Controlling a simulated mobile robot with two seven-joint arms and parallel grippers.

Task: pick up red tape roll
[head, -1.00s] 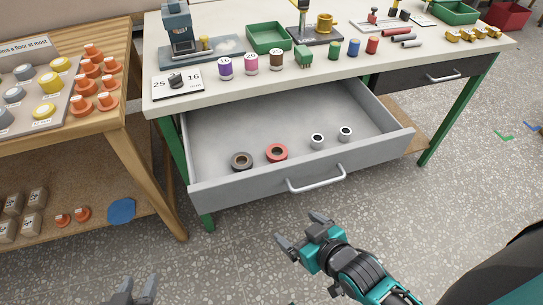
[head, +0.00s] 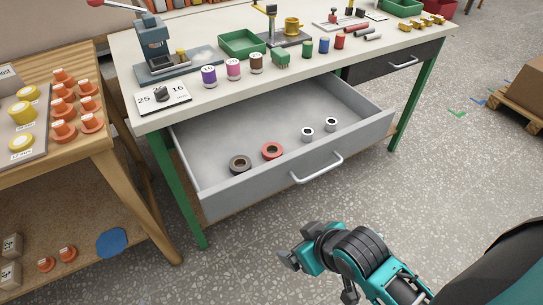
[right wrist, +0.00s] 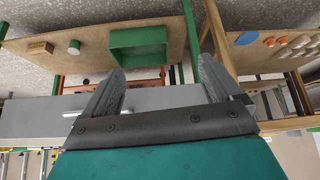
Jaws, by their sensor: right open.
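The red tape roll (head: 272,151) lies flat in the open grey drawer (head: 222,195), near its front wall. A dark brown-grey tape roll (head: 240,164) lies just left of it. My right gripper (head: 290,258) is in front of the drawer, outside and apart from it, with nothing in its jaws. In the right wrist view my right gripper (right wrist: 158,92) shows two spread fingers with a gap between them. The tape roll does not show in that view. My left gripper is not in the head view now.
Two small white-and-black rolls (head: 307,134) stand in the drawer to the right. The drawer handle (head: 318,170) sticks out in front. The workbench top (head: 210,98) above holds spools, trays and tools. A wooden shelf (head: 120,185) stands at left. Open floor lies right.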

